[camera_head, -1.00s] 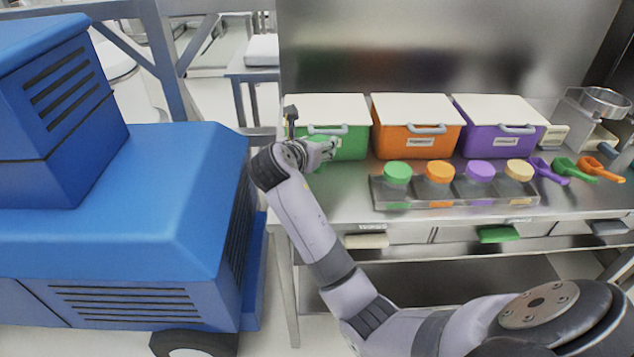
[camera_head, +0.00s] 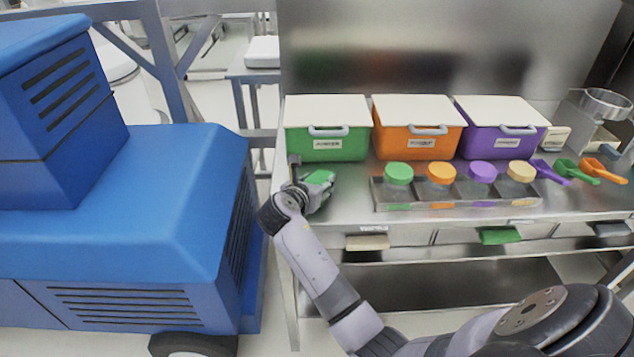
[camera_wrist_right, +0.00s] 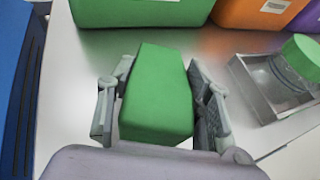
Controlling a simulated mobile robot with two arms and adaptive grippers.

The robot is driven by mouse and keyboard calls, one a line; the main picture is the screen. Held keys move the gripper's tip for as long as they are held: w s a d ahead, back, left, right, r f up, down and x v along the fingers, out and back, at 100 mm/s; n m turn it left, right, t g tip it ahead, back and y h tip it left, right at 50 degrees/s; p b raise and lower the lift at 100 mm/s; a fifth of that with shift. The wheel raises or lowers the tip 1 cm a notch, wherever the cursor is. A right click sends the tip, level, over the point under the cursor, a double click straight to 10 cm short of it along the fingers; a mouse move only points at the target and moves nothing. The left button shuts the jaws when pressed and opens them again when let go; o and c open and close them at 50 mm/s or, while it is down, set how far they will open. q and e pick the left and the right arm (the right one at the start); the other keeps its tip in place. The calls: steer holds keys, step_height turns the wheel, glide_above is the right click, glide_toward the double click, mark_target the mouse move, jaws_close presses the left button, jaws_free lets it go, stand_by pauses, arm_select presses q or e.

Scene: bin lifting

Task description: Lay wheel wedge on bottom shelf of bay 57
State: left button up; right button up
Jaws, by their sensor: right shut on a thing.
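A green block (camera_head: 320,177) is in my right gripper (camera_head: 313,191), over the front left part of the steel bench. In the right wrist view the block (camera_wrist_right: 157,88) sits between the two grey fingers of the right gripper (camera_wrist_right: 160,100), which are shut on it. Its flat top and near end face show there. I cannot tell whether it is the wheel wedge, or whether it touches the bench top. A lower shelf (camera_head: 450,285) shows under the bench. I see no readable bay 57 sign. My left gripper is not in view.
Green (camera_head: 327,148), orange (camera_head: 415,142) and purple (camera_head: 497,135) lidded bins stand along the back. Coloured scoops (camera_head: 555,170) lie farther right. A blue vehicle (camera_head: 130,230) stands close on the left.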

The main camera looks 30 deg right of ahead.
steer(key=o, duration=1.5)
steer(key=shift+c, duration=0.2)
